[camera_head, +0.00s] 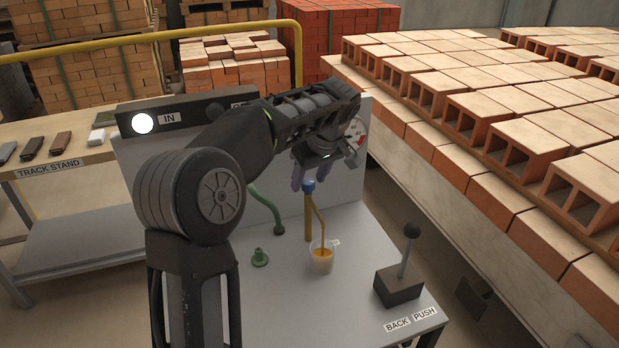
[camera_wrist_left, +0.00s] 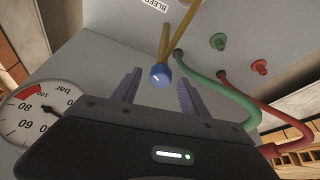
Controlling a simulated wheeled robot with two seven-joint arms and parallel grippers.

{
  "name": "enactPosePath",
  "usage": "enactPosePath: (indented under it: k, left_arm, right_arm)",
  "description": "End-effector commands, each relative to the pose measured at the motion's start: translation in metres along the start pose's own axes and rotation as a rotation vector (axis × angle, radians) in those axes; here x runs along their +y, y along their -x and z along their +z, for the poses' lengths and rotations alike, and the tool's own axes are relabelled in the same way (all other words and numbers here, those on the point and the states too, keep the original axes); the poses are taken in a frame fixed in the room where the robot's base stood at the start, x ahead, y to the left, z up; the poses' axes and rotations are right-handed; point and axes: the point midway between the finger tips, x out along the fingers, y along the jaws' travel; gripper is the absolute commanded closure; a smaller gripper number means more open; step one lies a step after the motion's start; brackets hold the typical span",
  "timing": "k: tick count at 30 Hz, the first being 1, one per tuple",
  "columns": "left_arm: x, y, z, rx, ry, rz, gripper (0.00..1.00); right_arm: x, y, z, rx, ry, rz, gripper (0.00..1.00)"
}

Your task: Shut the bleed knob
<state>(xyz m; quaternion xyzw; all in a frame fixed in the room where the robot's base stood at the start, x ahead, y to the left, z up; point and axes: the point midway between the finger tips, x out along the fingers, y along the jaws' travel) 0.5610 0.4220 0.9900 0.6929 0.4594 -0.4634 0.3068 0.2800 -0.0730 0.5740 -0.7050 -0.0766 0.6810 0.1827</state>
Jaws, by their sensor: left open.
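The blue bleed knob (camera_head: 308,186) sits on top of an upright brass pipe (camera_head: 308,222). A thin brass spout bends down from it into a clear cup (camera_head: 321,258) with orange liquid. In the left wrist view the knob (camera_wrist_left: 160,76) lies between the two purple fingers, closer to the viewer's middle, with a gap on each side. My left gripper (camera_head: 306,176) is open above and around the knob; contact is not visible. A gauge (camera_wrist_left: 38,112) marked bar shows at the left of the wrist view. My right gripper is not in view.
A lever (camera_head: 405,262) marked BACK and PUSH stands at the bench's front right. The red hose (camera_wrist_left: 225,82) shows in the wrist view. Stacked hollow bricks (camera_head: 480,105) fill the right side.

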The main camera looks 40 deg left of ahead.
Motion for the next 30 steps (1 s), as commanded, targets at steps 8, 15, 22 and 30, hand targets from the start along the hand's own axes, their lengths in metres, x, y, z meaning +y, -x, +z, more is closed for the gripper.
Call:
enactPosePath:
  k: [8,15,22,30]
  left_arm:
    - [-0.0001,-0.0013,0.0000,0.000,0.000,0.000,0.49]
    - [0.0000,-0.0010,0.0000,0.000,0.000,0.000,0.69]
    - [-0.0001,-0.0009,0.0000,0.000,0.001,0.000,0.88]
    - [-0.0002,-0.0009,-0.0001,0.000,0.001,0.000,1.00]
  right_arm:
    - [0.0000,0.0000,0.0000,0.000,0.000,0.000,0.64]
    - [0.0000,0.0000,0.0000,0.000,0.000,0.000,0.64]
    - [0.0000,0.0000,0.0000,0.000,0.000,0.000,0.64]
    - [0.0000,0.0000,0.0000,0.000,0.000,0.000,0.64]
